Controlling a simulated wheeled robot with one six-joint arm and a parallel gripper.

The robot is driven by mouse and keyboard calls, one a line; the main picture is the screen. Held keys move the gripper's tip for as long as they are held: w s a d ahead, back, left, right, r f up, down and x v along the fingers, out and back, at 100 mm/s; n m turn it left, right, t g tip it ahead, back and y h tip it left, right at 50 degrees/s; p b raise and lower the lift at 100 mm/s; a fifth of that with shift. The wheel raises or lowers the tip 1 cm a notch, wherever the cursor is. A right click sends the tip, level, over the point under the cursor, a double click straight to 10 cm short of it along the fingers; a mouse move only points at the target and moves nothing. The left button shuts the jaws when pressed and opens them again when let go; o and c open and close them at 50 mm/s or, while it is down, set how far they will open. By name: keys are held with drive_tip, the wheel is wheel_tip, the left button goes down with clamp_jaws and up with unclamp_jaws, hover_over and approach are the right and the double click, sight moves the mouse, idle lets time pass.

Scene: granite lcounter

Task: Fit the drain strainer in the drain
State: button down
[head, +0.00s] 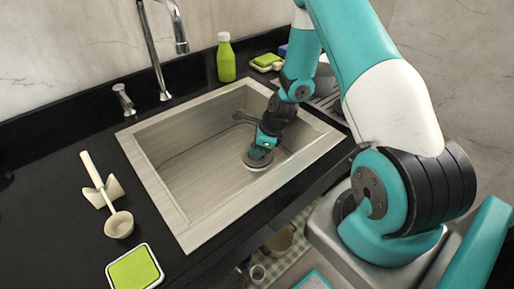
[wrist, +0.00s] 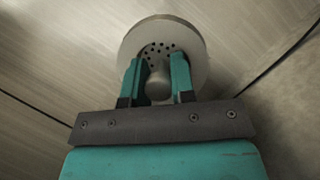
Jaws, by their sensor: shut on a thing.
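My gripper (head: 260,152) reaches down into the steel sink (head: 190,160), close to its floor. In the wrist view its two teal fingers (wrist: 158,80) are shut on the rounded knob of the drain strainer (wrist: 158,88). The strainer's dark-holed middle shows just beyond the knob. A wide, round, pale metal rim (wrist: 197,45) surrounds the holes. In the head view a round metal edge (head: 258,166) shows under the fingers on the sink floor. I cannot tell which part of the rim is strainer and which is drain, or whether the strainer sits fully down.
The tap (head: 155,50) stands behind the sink. A green bottle (head: 225,60) and a sponge (head: 265,62) stand at the back. A ladle on a rest (head: 100,190) and a green-topped dish (head: 134,269) lie on the black counter at left. The sink walls surround my gripper.

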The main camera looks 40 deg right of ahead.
drive_tip(key=shift+f+b, duration=0.35)
drive_tip(key=shift+f, duration=0.35)
drive_tip(key=shift+f, duration=0.1)
drive_tip(key=c, duration=0.9)
unclamp_jaws()
drive_tip(key=shift+o, duration=0.2)
wheel_tip(320, 180, up, 20)
drive_tip(key=p, duration=0.1)
